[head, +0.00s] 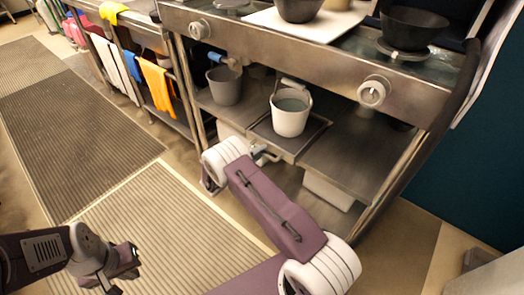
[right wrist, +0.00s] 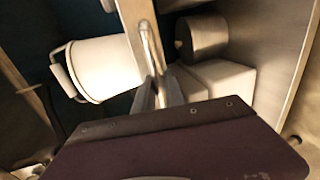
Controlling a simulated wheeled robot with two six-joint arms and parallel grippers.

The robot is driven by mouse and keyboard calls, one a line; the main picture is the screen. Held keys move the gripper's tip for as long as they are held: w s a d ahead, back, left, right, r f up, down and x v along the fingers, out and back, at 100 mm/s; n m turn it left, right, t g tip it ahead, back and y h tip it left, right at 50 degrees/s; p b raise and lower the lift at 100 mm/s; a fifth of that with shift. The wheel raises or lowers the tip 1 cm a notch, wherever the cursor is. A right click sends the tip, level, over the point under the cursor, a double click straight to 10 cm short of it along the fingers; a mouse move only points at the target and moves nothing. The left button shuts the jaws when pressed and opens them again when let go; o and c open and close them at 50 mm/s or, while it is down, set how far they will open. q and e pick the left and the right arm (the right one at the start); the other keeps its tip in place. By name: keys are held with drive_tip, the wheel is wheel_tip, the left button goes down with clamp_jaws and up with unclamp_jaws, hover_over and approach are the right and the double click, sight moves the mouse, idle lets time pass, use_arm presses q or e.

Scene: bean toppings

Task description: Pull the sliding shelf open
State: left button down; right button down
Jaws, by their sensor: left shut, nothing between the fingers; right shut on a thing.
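The sliding shelf (head: 311,133) is a dark flat panel with a metal front edge, under the steel counter in the head view. A white bucket (head: 291,112) stands upright on it; the bucket also shows in the right wrist view (right wrist: 106,68). My right gripper (head: 262,157) is at the shelf's front edge, shut on the shelf's handle. In the right wrist view, the metal handle bar (right wrist: 149,45) runs down between its fingers (right wrist: 157,92). The arm partly hides the grip in the head view. My left gripper (head: 122,270) is shut and empty over the floor mat, apart from the shelf.
A grey bucket (head: 225,85) stands left of the white one. Bowls (head: 412,29) and control knobs (head: 372,93) are on the counter above. Orange cloth (head: 159,84) hangs at the left. The striped mat (head: 165,225) in front is clear apart from my arms.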

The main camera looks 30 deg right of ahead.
use_arm(q)
drive_tip(key=shift+f+b, duration=0.35)
use_arm(e)
drive_tip(key=f+v, duration=0.1)
drive_tip(key=v, duration=0.7)
drive_tip(key=f+v, duration=0.2)
drive_tip(key=v, duration=0.7)
drive_tip(key=shift+s+a+f, duration=0.3)
drive_tip(key=shift+a, duration=0.3)
drive_tip(key=c, duration=1.7)
unclamp_jaws()
